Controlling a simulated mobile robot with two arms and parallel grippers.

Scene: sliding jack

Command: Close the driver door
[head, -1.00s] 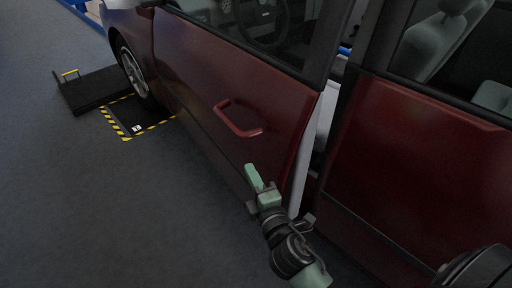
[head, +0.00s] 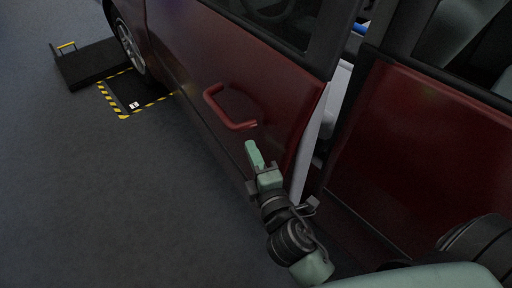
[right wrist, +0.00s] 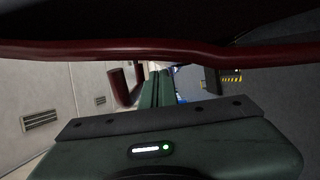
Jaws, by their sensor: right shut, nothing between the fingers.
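The dark red driver door (head: 245,65) stands ajar. A gap shows between its rear edge and the red rear door (head: 420,150). The red bar handle (head: 230,107) stands out from the driver door's outer face. My right gripper (head: 253,152) is shut and empty, beside the outer face just below the handle's rear end. I cannot tell whether it touches the door. In the right wrist view, the closed green fingers (right wrist: 157,88) point away from the camera, with the handle (right wrist: 124,86) left of them and a red curved edge across the top. My left gripper is not in view.
A black ramp-like block (head: 95,62) with a yellow handle lies on the floor by the front wheel (head: 130,45). Yellow-black striped marking (head: 112,103) frames a dark plate there. The grey floor (head: 90,200) left of the car is clear.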

